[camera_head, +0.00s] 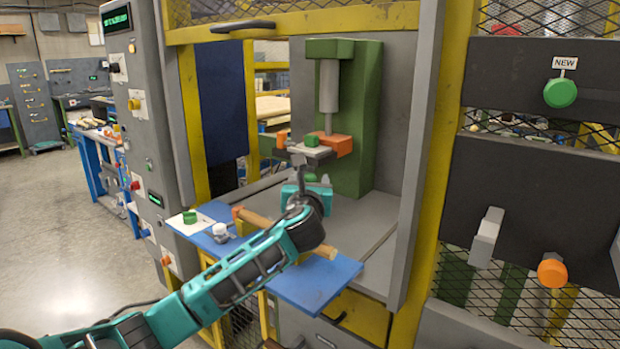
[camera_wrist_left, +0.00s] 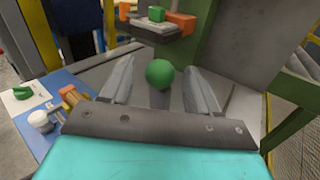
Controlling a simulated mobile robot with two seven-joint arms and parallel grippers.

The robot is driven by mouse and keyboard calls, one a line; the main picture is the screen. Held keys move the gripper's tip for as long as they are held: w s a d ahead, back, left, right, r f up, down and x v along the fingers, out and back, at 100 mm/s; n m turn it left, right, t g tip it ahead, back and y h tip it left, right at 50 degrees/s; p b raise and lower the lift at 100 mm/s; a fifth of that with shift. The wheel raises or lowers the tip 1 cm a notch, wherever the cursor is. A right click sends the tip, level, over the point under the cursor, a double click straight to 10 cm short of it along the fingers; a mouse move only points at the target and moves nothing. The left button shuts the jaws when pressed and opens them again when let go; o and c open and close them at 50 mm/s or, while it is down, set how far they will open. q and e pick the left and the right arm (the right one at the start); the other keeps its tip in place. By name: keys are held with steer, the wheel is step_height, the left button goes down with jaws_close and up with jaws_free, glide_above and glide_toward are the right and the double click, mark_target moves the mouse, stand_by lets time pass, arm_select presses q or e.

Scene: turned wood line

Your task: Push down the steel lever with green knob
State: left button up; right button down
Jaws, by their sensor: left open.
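The green knob (camera_wrist_left: 160,73) shows as a ball on top of a short grey steel lever (camera_wrist_left: 159,99) in the left wrist view. It stands between the two pale fingers of my left gripper (camera_wrist_left: 160,85), which are spread wide. I cannot tell whether either finger touches it. In the head view my left gripper (camera_head: 312,182) is inside the press frame, over the grey bed, and a bit of the green knob (camera_head: 311,178) shows there. The lever is mostly hidden there behind my gripper and arm. My right gripper is not in view.
A green press column (camera_head: 370,120) with an orange block (camera_head: 338,145) stands behind the gripper. A blue shelf (camera_head: 310,285) with a wooden rod (camera_head: 255,218) lies in front. Grey and yellow posts flank the opening. A panel at right has another green knob (camera_head: 560,93).

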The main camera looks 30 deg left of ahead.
arm_select(q)
steer(key=shift+x, duration=1.85)
jaws_close()
